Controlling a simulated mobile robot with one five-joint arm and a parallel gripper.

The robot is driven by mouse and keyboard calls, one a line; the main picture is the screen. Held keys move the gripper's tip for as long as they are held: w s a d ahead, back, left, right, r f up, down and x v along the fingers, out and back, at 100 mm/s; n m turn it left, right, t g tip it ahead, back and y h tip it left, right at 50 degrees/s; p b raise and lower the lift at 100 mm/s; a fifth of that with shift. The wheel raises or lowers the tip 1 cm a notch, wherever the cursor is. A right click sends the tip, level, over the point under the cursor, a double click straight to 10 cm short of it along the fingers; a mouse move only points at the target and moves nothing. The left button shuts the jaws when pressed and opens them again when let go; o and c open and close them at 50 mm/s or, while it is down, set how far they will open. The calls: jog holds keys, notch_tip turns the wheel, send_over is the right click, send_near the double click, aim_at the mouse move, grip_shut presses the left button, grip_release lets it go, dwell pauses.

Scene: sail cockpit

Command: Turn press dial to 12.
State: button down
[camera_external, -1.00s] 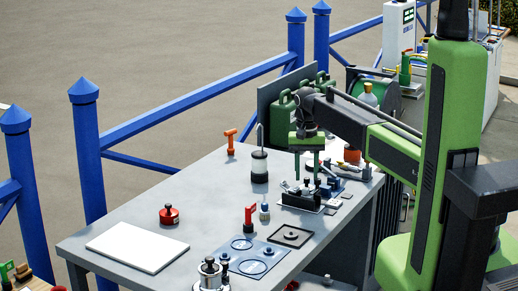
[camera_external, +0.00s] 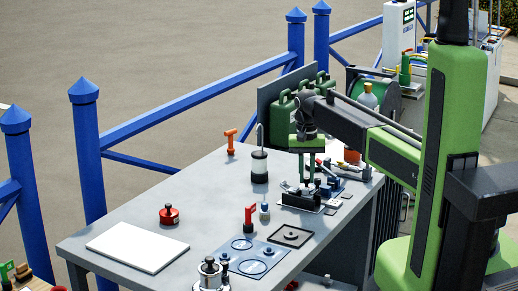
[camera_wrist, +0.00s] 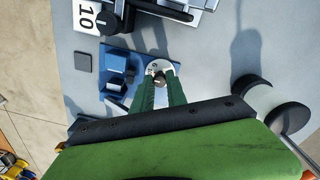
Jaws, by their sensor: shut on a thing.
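In the wrist view, a small white round dial (camera_wrist: 153,67) with dark marks sits at the end of a blue base (camera_wrist: 116,66). My gripper (camera_wrist: 161,80) comes down over it, and its two green fingers are shut on the dark knob at the dial's middle. The fingers cover part of the dial, and I cannot read its setting surely. In the external view my gripper (camera_external: 308,180) points down at the cluster of small devices at the bench's right end; the dial cannot be made out there.
A white plate marked 10 (camera_wrist: 85,16) with a black knob lies near the dial. A dark press-like device (camera_external: 300,202) stands close by on the grey bench (camera_external: 210,190). A black-and-white canister (camera_external: 259,167) and green jerrycans (camera_external: 283,122) stand nearby.

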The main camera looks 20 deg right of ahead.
jog(key=shift+n, duration=0.3)
jog(key=n, duration=0.3)
jog(key=shift+n, duration=2.3)
jog(key=c, duration=1.3)
grip_release()
jog(key=shift+r, duration=0.1)
